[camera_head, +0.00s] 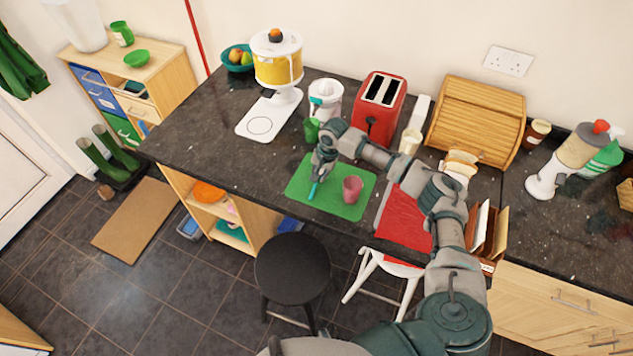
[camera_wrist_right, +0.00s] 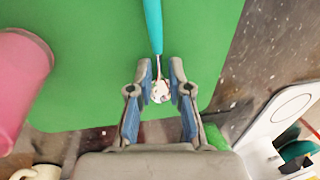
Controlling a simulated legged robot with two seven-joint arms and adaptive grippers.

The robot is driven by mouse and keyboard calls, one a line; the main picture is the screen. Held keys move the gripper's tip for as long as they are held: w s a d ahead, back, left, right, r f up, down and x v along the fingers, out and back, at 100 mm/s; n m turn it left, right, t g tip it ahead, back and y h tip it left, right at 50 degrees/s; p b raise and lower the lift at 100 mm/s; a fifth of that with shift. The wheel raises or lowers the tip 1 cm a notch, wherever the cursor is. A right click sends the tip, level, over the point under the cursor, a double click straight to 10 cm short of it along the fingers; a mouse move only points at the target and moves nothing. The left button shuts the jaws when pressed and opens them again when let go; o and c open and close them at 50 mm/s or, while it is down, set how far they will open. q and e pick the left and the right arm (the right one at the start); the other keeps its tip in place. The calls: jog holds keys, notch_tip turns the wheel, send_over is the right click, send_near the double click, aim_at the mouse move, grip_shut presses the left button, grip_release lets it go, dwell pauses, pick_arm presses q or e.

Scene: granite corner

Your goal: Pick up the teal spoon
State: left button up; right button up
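The teal spoon (camera_head: 314,190) lies over the green mat (camera_head: 333,205) on the dark counter. In the right wrist view its teal handle (camera_wrist_right: 153,25) runs up from between my fingertips, and its pale bowl end sits between the fingers. My right gripper (camera_head: 320,174) points down at the mat. In the wrist view the right gripper (camera_wrist_right: 160,68) is open, with a finger on each side of the spoon and gaps showing beside its thin neck. Whether the fingers reach down to the mat is hard to tell. My left gripper is not in view.
A pink cup (camera_head: 352,189) stands on the mat near the spoon, and shows at left in the wrist view (camera_wrist_right: 22,85). A green cup (camera_head: 312,129), a white jug (camera_head: 326,98) and a red toaster (camera_head: 379,108) stand behind.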

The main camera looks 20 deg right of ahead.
grip_shut()
